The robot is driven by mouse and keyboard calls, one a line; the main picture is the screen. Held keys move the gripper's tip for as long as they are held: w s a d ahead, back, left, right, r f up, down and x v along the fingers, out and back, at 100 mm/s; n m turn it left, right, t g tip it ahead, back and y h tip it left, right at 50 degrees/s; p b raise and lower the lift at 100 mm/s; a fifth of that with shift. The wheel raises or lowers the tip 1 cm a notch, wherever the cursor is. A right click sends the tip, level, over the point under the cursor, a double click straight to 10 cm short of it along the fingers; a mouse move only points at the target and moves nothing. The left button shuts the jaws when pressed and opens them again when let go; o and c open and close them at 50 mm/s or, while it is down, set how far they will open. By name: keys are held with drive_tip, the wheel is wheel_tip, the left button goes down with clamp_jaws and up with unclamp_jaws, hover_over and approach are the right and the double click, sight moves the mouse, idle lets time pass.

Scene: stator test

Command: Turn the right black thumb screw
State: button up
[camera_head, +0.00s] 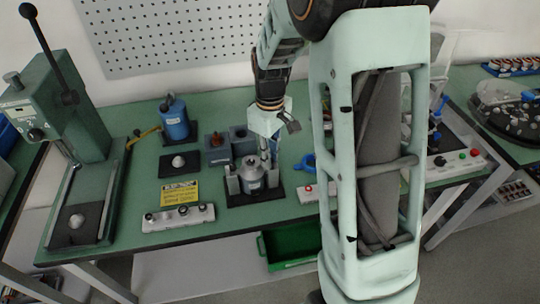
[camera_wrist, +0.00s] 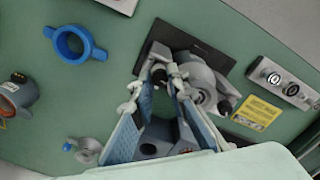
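A stator fixture, a grey metal part (camera_head: 252,180) between posts on a black base plate, stands near the front of the green table. In the wrist view the grey fixture (camera_wrist: 202,82) lies just beyond my fingers. One black thumb screw (camera_wrist: 158,71) shows between my fingertips; another black knob (camera_wrist: 225,106) shows on the fixture's opposite side. My gripper (camera_wrist: 163,70) has its two fingers close together around the first screw, with a small gap at the tips. I cannot tell whether they touch it. In the head view my gripper (camera_head: 267,152) is at the fixture's back right, partly hidden.
A blue ring (camera_wrist: 73,44) lies beside the fixture. A yellow label (camera_head: 179,193) and a button box (camera_head: 178,217) are at the left front. A blue cylinder (camera_head: 174,120) stands behind. A lever press (camera_head: 62,130) is at far left. A green bin (camera_head: 290,246) sits below the table.

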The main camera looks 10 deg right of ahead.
drive_tip(key=o, duration=0.4)
drive_tip(key=shift+c, duration=0.2)
drive_tip(key=shift+n, duration=0.3)
